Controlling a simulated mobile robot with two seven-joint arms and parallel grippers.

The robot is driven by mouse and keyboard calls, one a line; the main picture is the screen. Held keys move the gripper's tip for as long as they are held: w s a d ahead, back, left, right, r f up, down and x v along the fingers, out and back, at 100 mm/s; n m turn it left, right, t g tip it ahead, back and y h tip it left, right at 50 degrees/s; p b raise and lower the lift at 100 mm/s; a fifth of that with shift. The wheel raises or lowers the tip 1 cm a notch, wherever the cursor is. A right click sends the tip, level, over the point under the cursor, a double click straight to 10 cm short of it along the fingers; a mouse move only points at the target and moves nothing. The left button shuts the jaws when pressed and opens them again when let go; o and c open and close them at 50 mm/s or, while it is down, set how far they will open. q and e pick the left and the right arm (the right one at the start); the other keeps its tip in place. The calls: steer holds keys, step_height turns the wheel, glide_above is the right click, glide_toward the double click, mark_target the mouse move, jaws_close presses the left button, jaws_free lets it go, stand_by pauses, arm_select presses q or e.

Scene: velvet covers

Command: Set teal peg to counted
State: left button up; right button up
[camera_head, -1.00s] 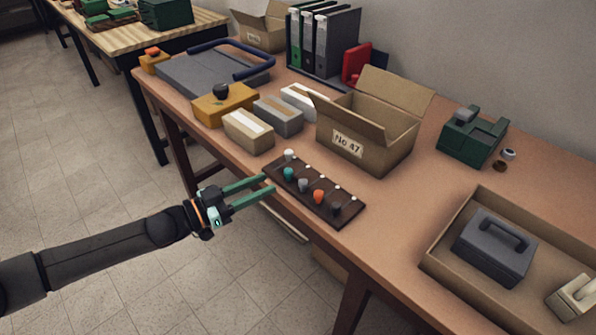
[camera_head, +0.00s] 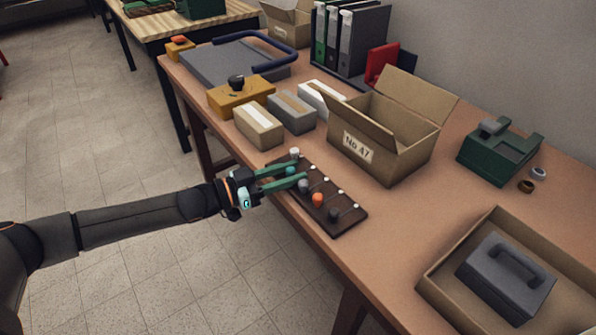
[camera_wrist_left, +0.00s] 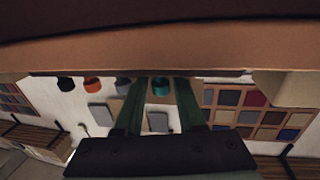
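A dark pegboard (camera_head: 333,201) lies along the table's front edge, with a row of pegs on its near side and small white marks on its far side. The teal peg (camera_head: 291,171) is second from the far left end, after a white peg (camera_head: 295,153). My left gripper (camera_head: 303,169) is open, its green fingers reaching over the board on either side of the teal peg. In the left wrist view, upside down, the teal peg (camera_wrist_left: 161,87) shows between the open fingers; contact cannot be told. My right gripper is not in view.
A grey peg (camera_head: 304,185), an orange peg (camera_head: 317,199) and a black peg (camera_head: 334,213) follow along the board. An open carton (camera_head: 381,160) stands behind it, and small boxes (camera_head: 258,125) stand to its left.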

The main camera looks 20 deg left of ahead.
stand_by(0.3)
arm_select(q)
jaws_close()
steer(key=shift+d, duration=0.1)
stand_by(1.2)
